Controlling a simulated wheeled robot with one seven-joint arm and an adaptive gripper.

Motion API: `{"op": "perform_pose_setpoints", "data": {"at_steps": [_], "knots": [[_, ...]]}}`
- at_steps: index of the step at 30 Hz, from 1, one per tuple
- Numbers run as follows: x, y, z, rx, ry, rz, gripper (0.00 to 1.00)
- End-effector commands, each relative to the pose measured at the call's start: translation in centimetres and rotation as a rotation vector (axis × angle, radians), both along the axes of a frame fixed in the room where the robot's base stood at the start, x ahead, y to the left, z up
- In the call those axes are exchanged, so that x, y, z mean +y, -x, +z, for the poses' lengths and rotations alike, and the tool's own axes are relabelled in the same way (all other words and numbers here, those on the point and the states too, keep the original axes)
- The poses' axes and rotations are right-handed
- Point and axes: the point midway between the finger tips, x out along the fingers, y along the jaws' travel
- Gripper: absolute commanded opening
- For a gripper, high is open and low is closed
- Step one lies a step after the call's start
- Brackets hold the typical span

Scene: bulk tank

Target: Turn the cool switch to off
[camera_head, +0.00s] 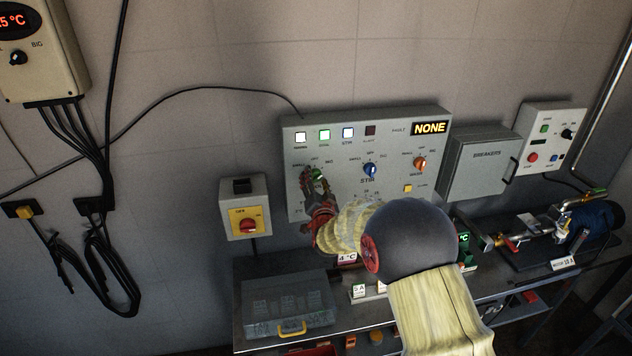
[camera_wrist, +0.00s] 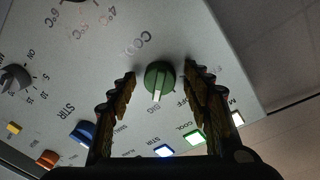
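The cool switch is a green knob with a white pointer line (camera_wrist: 159,80) on the grey control panel (camera_head: 300,205). In the wrist view, the knob sits between the fingers of my gripper (camera_wrist: 160,72), with a small gap showing on each side. My gripper is open around it. The pointer line points down in that view; an OFF label lies down and to the right of the knob. In the head view, my gripper (camera_head: 314,178) is at the panel's left part and mostly covers the knob.
Right of it on the panel are the blue stir knob (camera_head: 369,170) and an orange knob (camera_head: 419,163). A red rotary switch (camera_head: 249,226) is on the wall to the left. A bench below holds a grey case (camera_head: 288,303). A breakers box (camera_head: 487,165) is at right.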

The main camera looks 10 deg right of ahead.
Motion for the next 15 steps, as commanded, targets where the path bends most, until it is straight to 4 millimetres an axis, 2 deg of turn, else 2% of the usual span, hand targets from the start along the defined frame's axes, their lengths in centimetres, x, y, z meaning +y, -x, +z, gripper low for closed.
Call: {"op": "perform_pose_setpoints", "data": {"at_steps": [15], "knots": [[0.0, 0.03, -0.03, 0.0, 0.0, 0.0, 0.18]]}}
